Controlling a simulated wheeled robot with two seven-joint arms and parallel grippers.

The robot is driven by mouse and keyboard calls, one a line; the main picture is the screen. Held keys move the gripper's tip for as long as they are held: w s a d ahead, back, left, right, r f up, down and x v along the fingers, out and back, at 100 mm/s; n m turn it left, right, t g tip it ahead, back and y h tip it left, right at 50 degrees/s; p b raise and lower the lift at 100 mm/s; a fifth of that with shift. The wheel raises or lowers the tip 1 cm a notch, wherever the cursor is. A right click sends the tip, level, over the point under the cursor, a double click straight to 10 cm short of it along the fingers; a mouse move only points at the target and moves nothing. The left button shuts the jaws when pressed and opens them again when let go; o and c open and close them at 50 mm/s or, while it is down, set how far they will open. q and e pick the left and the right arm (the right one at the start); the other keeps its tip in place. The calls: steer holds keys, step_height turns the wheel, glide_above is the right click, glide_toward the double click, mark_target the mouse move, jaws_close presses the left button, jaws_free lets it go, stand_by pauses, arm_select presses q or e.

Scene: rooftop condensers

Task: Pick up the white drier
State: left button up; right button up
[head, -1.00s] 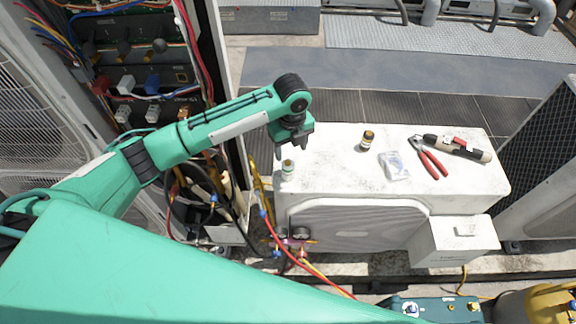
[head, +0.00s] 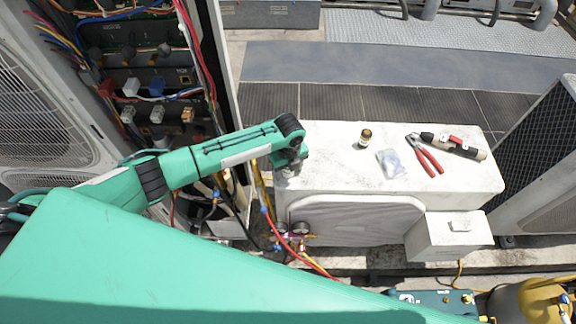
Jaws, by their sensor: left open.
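My left gripper (head: 289,167) is open and points down over the left end of the white condenser top (head: 325,172). The white drier, a small upright white cylinder with a green band in the earlier view, stood at this spot. It is now hidden behind my gripper and wrist, so I cannot tell whether the jaws are around it or just above it. My right gripper is not in view.
On the same top, to the right, are a small brown bottle (head: 365,138), a clear plastic bag (head: 392,164), red-handled pliers (head: 428,158) and a black-and-white tool (head: 455,146). Gauge hoses (head: 268,215) hang beside the unit's left end. An open wiring cabinet (head: 150,85) stands left.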

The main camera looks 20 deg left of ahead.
arm_select(q)
steer(key=c, duration=1.2)
steer(key=shift+o, duration=0.2)
step_height(320, 180, up, 20)
steer(key=b, duration=0.4)
